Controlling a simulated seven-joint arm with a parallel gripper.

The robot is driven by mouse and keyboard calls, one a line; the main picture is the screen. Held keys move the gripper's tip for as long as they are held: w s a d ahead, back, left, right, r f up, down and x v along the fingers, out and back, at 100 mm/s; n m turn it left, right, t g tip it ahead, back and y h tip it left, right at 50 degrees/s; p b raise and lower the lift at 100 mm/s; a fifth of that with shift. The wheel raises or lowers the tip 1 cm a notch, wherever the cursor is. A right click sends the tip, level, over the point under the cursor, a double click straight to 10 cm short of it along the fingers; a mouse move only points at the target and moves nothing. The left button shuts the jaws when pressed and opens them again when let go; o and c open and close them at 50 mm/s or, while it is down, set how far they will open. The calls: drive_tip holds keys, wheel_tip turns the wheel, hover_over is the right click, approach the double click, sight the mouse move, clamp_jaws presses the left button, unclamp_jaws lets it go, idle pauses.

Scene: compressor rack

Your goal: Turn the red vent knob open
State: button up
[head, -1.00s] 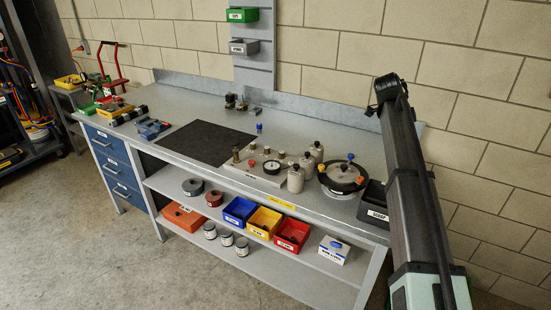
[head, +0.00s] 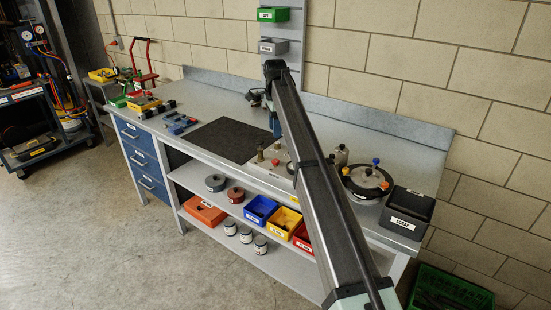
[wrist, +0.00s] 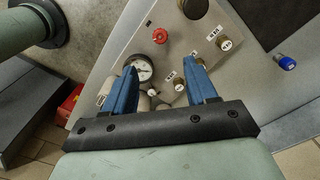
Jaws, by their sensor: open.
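The red vent knob (wrist: 160,36) shows in the wrist view on a pale metal panel (wrist: 185,55), just beyond my fingertips and slightly left of their middle. A round white gauge (wrist: 142,68) sits below and left of it, partly behind the left finger. My gripper (wrist: 161,68) is open, with two blue fingers spread apart and nothing between them. The fingertips are apart from the knob in the picture; their height above the panel is hard to tell. In the head view, my arm covers much of the panel.
Brass fittings (wrist: 223,44) with labels stand on the panel. In the head view, a black round lid (head: 368,180) with coloured knobs and a black scrap bin (head: 408,212) stand to the right. A dark mat (head: 228,140) lies clear to the left.

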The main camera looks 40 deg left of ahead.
sight(275, 160)
wheel_tip(275, 160, down, 13)
drive_tip(key=shift+f, duration=0.2)
idle(0.4)
drive_tip(key=c, duration=1.1)
